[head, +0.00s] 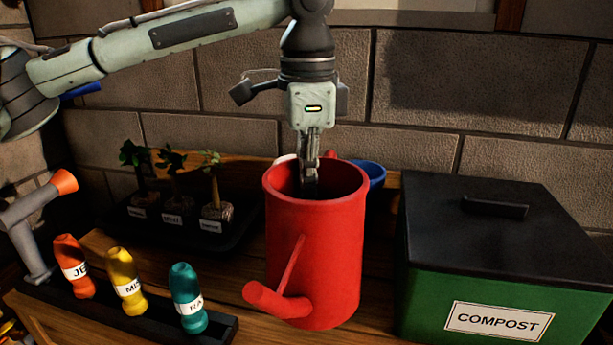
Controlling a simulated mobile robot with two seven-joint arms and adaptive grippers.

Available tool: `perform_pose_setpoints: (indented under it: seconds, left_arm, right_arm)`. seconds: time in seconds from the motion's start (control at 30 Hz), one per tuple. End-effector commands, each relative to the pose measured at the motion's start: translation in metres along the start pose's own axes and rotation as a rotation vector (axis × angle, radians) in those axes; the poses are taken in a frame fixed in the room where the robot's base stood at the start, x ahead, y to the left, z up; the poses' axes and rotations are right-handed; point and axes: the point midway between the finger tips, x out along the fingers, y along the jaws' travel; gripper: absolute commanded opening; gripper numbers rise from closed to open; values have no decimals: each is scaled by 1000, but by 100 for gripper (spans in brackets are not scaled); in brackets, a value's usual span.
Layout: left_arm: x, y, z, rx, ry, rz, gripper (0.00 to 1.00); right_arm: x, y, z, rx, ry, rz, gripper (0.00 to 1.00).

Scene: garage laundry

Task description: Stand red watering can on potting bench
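The red watering can (325,250) is upright in the middle of the head view, with its open mouth up and its spout pointing to the front left. My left gripper (309,185) comes down from above with its fingers close together at the can's far rim, the visible finger reaching inside the mouth. It looks shut on the far wall, though the contact is partly hidden. The wooden potting bench (100,243) lies beneath. I cannot tell whether the can's base touches it or hangs just above. My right gripper is not in view.
A green compost box (430,290) with a black lid is close on the right. A black tray (145,228) with several seedlings is behind left. A rack (100,315) of red, yellow and teal bottles is front left. A blue item (375,173) is partly hidden behind the can.

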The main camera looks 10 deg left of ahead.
Motion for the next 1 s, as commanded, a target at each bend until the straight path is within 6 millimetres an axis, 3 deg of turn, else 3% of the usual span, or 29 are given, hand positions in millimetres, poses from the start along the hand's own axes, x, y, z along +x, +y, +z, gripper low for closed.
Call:
perform_pose_setpoints:
  seconds: [0.3,0.67,0.87,1.0]
  left_arm:
    - [30,1,0,-1,5,-2,0]
    - [33,1,0,-1,5,-1,0]
    - [35,1,0,0,0,0,25]
    - [35,1,0,0,0,0,26]
  right_arm:
    - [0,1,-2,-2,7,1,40]
    - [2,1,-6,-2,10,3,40]
    - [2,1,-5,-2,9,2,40]
    - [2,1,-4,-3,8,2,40]
